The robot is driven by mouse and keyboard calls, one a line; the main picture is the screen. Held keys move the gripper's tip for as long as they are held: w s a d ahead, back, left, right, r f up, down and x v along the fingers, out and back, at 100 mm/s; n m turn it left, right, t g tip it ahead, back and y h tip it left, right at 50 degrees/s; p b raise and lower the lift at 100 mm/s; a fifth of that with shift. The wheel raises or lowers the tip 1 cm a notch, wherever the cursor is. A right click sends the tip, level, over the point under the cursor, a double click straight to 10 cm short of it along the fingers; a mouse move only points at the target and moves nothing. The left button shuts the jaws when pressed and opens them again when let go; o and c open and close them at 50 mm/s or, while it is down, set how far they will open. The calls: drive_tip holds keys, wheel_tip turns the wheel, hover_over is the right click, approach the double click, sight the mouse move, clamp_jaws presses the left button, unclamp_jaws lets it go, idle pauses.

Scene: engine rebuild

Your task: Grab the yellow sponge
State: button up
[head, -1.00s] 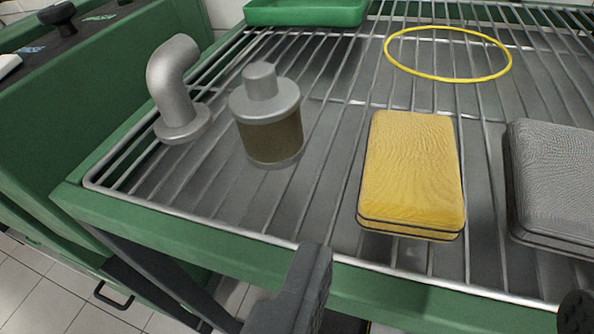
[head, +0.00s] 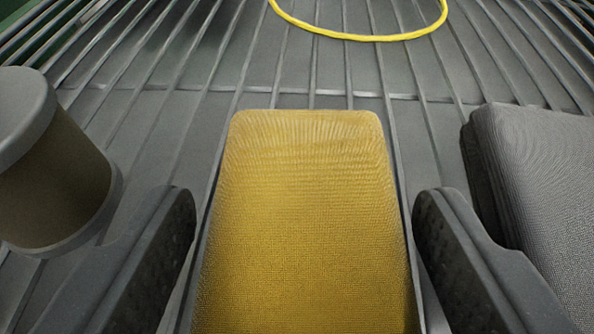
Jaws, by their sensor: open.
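The yellow sponge (head: 305,220) lies flat on the wire rack in the lower middle of the head view. Its near end runs out of the bottom of the picture. My gripper (head: 303,215) is open, with one dark finger to the left of the sponge and one to the right. A narrow gap shows between each fingertip and the sponge's sides, so neither finger appears to touch it.
The wire rack (head: 330,75) fills the background. A grey sponge-like block (head: 545,190) lies close to the right finger. A grey and brown cylindrical filter (head: 50,170) stands close to the left finger. A yellow ring (head: 370,38) lies beyond the sponge.

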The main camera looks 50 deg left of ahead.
drive_tip(key=shift+x, duration=1.05)
drive_tip(key=shift+d, duration=0.1)
drive_tip(key=c, duration=0.7)
drive_tip(key=shift+c, duration=0.2)
drive_tip(key=shift+r, duration=0.1)
